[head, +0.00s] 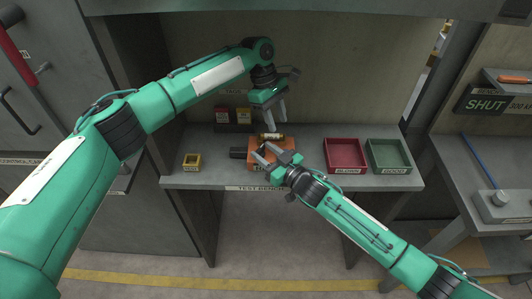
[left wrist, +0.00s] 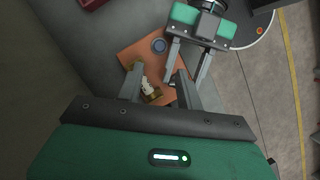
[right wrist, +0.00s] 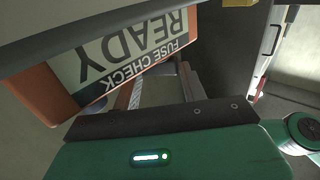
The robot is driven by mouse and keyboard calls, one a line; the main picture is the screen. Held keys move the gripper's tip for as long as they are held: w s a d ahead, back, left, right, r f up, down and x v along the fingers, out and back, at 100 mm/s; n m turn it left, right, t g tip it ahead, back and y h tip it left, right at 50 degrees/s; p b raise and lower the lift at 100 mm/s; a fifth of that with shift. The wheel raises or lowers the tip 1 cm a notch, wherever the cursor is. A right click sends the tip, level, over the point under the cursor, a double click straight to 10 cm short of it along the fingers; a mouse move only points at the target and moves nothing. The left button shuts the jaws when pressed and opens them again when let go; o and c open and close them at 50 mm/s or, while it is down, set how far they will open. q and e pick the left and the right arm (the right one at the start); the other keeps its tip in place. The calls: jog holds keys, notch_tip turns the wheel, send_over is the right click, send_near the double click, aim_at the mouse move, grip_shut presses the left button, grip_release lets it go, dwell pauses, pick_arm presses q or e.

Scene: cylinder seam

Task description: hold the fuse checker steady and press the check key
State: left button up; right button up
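The fuse checker (head: 285,158) is an orange box on the test bench. In the right wrist view its display (right wrist: 120,55) reads "FUSE CHECK READY", upside down. A brass-ended fuse (head: 272,136) lies on its top and also shows in the left wrist view (left wrist: 150,88). A round dark blue key (left wrist: 159,45) is on the top face. My left gripper (head: 276,121) is open above the fuse, pointing down, its fingers apart. My right gripper (head: 264,152) is open at the checker's front; in the left wrist view its fingers reach over the edge near the key. Contact is unclear.
A red tray (head: 345,142) and a green tray (head: 375,146) stand to the right on the bench. A small yellow box (head: 192,161) stands to the left. Two small dark boxes stand behind, near the back wall.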

pick_arm(q)
grip_shut()
dwell(1.6)
